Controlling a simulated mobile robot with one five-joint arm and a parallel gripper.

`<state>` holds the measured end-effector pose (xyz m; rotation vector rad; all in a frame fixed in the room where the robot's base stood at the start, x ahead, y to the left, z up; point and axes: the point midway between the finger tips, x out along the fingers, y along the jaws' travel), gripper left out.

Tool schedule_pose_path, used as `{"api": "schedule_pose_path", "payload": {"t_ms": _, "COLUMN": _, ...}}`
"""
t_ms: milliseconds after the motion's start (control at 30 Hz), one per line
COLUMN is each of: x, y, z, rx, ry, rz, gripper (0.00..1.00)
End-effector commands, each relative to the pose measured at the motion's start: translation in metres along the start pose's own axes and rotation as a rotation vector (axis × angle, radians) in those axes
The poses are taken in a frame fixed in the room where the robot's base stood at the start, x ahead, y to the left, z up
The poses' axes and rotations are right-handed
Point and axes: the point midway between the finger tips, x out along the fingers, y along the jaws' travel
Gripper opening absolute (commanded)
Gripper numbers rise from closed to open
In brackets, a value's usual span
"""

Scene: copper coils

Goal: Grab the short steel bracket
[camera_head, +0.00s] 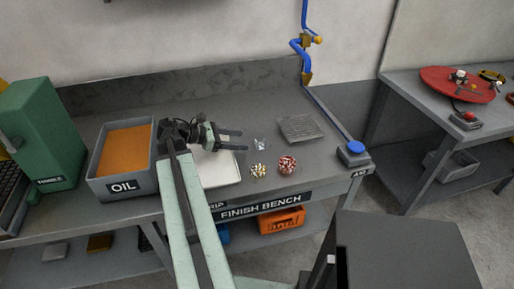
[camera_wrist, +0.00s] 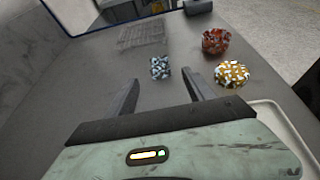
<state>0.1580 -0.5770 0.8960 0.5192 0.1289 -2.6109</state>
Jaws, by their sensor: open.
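No piece is clearly recognisable as a short steel bracket. A small silvery, blue-white speckled item (camera_head: 261,144) lies on the grey bench; it also shows in the wrist view (camera_wrist: 160,69), and I cannot tell whether it is the bracket. My gripper (camera_head: 244,140) is open and empty, with its fingers pointing right in the head view toward this item. In the wrist view the item appears beyond the fingertips, between their lines. A yellow-white speckled heap (camera_head: 258,170) and a red-white heap (camera_head: 287,164) lie nearer the bench's front edge.
A white tray (camera_head: 229,180) lies below my gripper. An oil bin (camera_head: 123,186) and a green machine (camera_head: 44,134) stand left. A ribbed grey rack (camera_head: 301,128) and a blue-topped base (camera_head: 354,149) are right. An orange crate (camera_head: 282,221) sits below the bench.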

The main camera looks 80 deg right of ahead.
Motion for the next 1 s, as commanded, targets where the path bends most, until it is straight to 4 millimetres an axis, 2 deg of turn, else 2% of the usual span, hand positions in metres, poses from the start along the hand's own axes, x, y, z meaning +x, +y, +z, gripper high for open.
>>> {"api": "schedule_pose_path", "payload": {"t_ms": 200, "x": 0.025, "y": -0.001, "z": -0.001, "rx": 0.001, "ry": 0.000, "rz": -0.004, "gripper": 0.62}}
{"api": "schedule_pose_path", "payload": {"t_ms": 367, "x": 0.030, "y": 0.000, "z": 0.000, "rx": 0.001, "ry": 0.000, "rz": -0.003, "gripper": 0.62}}
{"api": "schedule_pose_path", "payload": {"t_ms": 667, "x": 0.076, "y": 0.000, "z": -0.003, "rx": 0.001, "ry": 0.000, "rz": -0.004, "gripper": 0.62}}
{"api": "schedule_pose_path", "payload": {"t_ms": 867, "x": 0.079, "y": 0.001, "z": 0.000, "rx": 0.001, "ry": 0.000, "rz": -0.002, "gripper": 0.62}}
{"api": "schedule_pose_path", "payload": {"t_ms": 900, "x": 0.079, "y": 0.001, "z": 0.000, "rx": 0.001, "ry": 0.000, "rz": -0.002, "gripper": 0.59}}
{"api": "schedule_pose_path", "payload": {"t_ms": 1000, "x": 0.079, "y": 0.001, "z": 0.001, "rx": 0.001, "ry": 0.000, "rz": -0.003, "gripper": 0.31}}
